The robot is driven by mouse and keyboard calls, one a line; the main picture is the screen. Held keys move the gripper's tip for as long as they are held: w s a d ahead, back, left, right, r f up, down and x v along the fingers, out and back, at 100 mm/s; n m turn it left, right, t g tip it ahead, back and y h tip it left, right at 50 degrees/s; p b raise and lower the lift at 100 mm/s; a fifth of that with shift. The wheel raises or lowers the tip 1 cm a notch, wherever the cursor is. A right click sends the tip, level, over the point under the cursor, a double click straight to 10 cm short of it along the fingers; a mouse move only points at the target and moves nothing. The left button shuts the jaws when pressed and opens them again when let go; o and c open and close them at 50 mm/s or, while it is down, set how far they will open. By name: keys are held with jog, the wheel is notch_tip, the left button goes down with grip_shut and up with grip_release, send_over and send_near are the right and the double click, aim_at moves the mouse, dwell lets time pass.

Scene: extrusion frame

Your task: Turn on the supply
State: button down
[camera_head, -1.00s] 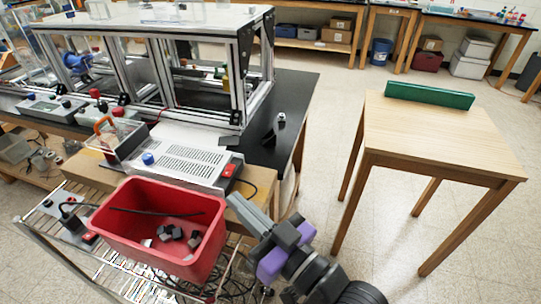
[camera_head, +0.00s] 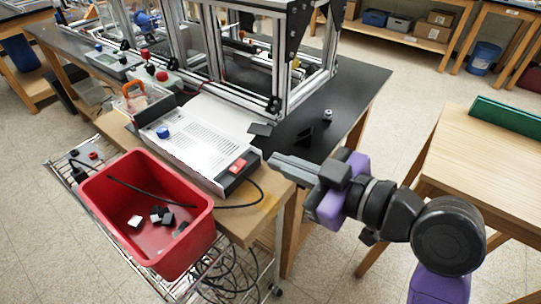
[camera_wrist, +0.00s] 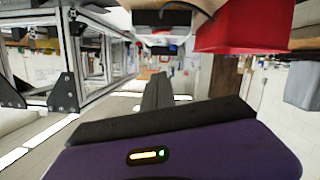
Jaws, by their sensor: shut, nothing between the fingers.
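The supply (camera_head: 200,128) is a flat white box with a slotted top, lying on a wooden bench. It has a blue knob (camera_head: 163,132) on top and a red rocker switch (camera_head: 239,165) on its dark end face. My gripper (camera_head: 273,161) points left toward that end face, with its tips to the right of the switch and apparently apart from it. The fingers are together and hold nothing. In the wrist view the shut fingers (camera_wrist: 158,92) point toward the bench end. Whether the switch is on or off cannot be told.
A red bin (camera_head: 105,185) with small black and white pieces stands in front of the supply. A black cable (camera_head: 262,190) loops from the supply's end. An aluminium extrusion frame (camera_head: 275,60) rises behind. A wooden table (camera_head: 480,160) stands at right.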

jog(key=shift+d+f, duration=0.1)
jog(key=shift+f, duration=0.05)
jog(key=p, duration=0.1)
send_over(238, 166)
jog(key=f+v, duration=0.1)
jog(key=v, duration=0.2)
jog(key=f, duration=0.3)
jog(key=w+f, duration=0.1)
jog(key=shift+f, duration=0.4)
jog(key=shift+w+d+f, duration=0.1)
jog(key=shift+d+f, duration=0.05)
jog(key=shift+f, duration=0.4)
jog(key=shift+f, duration=0.1)
